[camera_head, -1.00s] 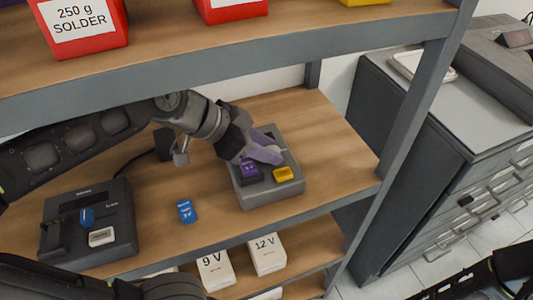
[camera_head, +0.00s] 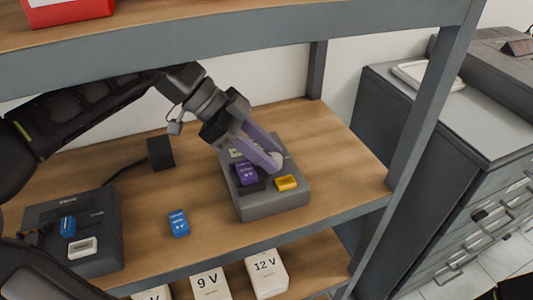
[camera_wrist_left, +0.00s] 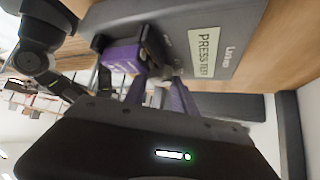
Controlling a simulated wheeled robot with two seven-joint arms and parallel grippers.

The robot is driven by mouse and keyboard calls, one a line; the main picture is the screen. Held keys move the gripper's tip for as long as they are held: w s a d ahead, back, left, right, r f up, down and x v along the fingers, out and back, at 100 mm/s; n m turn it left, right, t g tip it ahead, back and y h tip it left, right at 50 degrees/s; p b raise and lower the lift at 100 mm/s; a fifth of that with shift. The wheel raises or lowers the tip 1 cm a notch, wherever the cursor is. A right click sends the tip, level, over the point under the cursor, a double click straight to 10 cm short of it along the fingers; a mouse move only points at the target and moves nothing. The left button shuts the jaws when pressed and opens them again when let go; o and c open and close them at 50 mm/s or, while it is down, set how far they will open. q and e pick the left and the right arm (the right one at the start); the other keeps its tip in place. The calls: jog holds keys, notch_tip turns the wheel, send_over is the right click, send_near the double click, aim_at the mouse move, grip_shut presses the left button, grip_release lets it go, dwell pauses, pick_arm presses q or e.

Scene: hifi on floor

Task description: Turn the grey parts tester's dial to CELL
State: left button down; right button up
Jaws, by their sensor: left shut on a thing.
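The grey parts tester (camera_head: 262,206) stands on the wooden shelf. A purple battery (camera_head: 247,174) sits in its dark holder, and a yellow block (camera_head: 286,183) is on its near right part. My left gripper (camera_head: 278,158) reaches down over the tester with its purple fingers shut on the dial, which they mostly hide. The dial's pointer and the CELL mark cannot be read. In the left wrist view the fingers meet the tester beside the purple battery (camera_wrist_left: 123,57), and its display (camera_wrist_left: 204,52) reads PRESS TEST. My right gripper is not in view.
A dark charger (camera_head: 98,250) with blue and white blocks stands at the left. A loose blue battery (camera_head: 179,223) lies between it and the tester. The upper shelf (camera_head: 230,50) crosses above my arm, and a grey post (camera_head: 425,110) stands at the right. Voltage-labelled boxes (camera_head: 267,273) stand below.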

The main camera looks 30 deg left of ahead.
pick_arm(q)
jog(key=c, duration=1.3)
grip_release()
jog(key=shift+a, duration=0.1)
jog(key=shift+a+r, duration=0.2)
jog(key=shift+r, duration=0.1)
jog(key=p+v, duration=0.4)
jog(key=v, duration=0.2)
jog(key=shift+r, duration=0.3)
jog(key=shift+s+a+r+p, duration=0.15)
jog(key=shift+a+p, duration=0.15)
jog(key=shift+p, duration=0.3)
jog(key=shift+o, duration=0.2)
